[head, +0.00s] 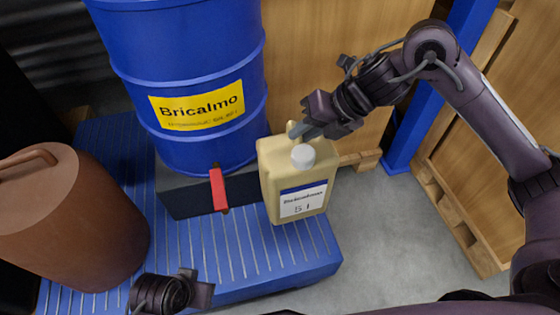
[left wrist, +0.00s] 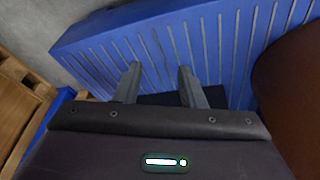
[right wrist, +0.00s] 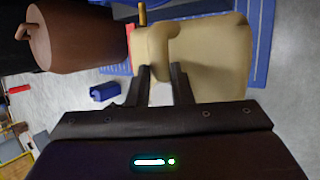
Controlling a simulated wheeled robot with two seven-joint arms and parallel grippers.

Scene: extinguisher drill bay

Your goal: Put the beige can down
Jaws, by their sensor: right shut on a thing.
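The beige can (head: 278,195) has a white cap and a "5 l" label. It is upright in the head view, in front of the right part of the blue slatted platform (head: 318,250). I cannot tell whether its base touches the platform. My right gripper (head: 298,131) is shut on the can's handle at the top. The right wrist view shows the can (right wrist: 215,60) close up between and beyond the fingers. My left gripper (left wrist: 160,72) is open and empty over the platform, low in the head view.
A blue drum (head: 190,75) with a red tap (head: 218,188) stands on a dark block on the platform, left of the can. A brown can (head: 75,225) stands at the left. A blue post (head: 408,135) and wooden crates are at the right, with bare floor (head: 400,220) between.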

